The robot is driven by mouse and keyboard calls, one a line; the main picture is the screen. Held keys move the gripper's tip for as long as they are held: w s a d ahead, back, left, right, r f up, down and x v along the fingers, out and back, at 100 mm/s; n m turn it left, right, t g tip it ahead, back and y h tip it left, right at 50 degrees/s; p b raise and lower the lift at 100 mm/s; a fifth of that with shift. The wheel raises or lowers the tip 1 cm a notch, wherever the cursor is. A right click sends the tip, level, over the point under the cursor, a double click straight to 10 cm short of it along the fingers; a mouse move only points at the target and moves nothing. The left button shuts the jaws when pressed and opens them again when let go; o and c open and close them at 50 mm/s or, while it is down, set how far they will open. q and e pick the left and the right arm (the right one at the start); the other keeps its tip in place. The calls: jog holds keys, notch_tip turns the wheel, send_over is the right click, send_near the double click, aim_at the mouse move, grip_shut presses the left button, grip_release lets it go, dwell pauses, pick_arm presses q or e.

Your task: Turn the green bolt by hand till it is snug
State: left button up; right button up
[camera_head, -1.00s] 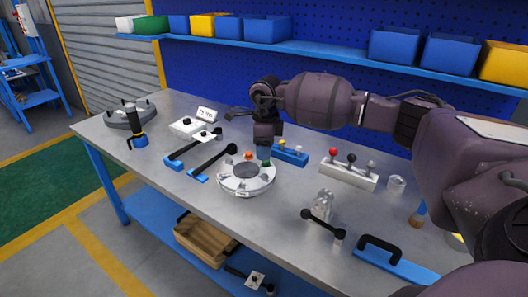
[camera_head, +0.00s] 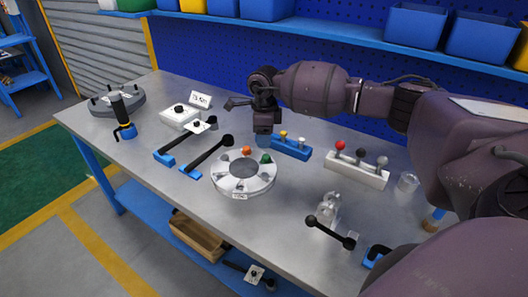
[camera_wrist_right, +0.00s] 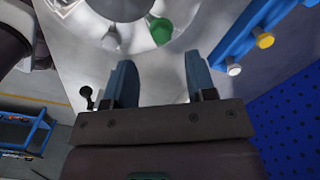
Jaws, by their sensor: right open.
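The green bolt (camera_head: 266,158) stands at the back right of a pale round flanged shell (camera_head: 242,186) on the bench. An orange bolt (camera_head: 246,150) and a grey one (camera_head: 224,156) are on the same flange. My right gripper (camera_head: 263,140) is just behind and above the green bolt, pointing down. In the right wrist view its two blue fingers (camera_wrist_right: 160,75) are apart with nothing between them. There the green bolt (camera_wrist_right: 160,30) lies beyond the fingertips, clear of them. How far the bolt is screwed in cannot be told. My left gripper is not in view.
A blue holder (camera_head: 290,149) with yellow and grey pegs stands close right of my gripper. Black-handled tools (camera_head: 207,157) lie left of the shell. A lever block (camera_head: 357,174) and a clear fixture (camera_head: 328,208) are to the right. Bench in front of the shell is clear.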

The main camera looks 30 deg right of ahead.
aim_at(264, 156)
notch_tip(264, 156, down, 7)
jog(key=shift+r, duration=0.15)
dwell(0.4)
jog(key=c, duration=0.9)
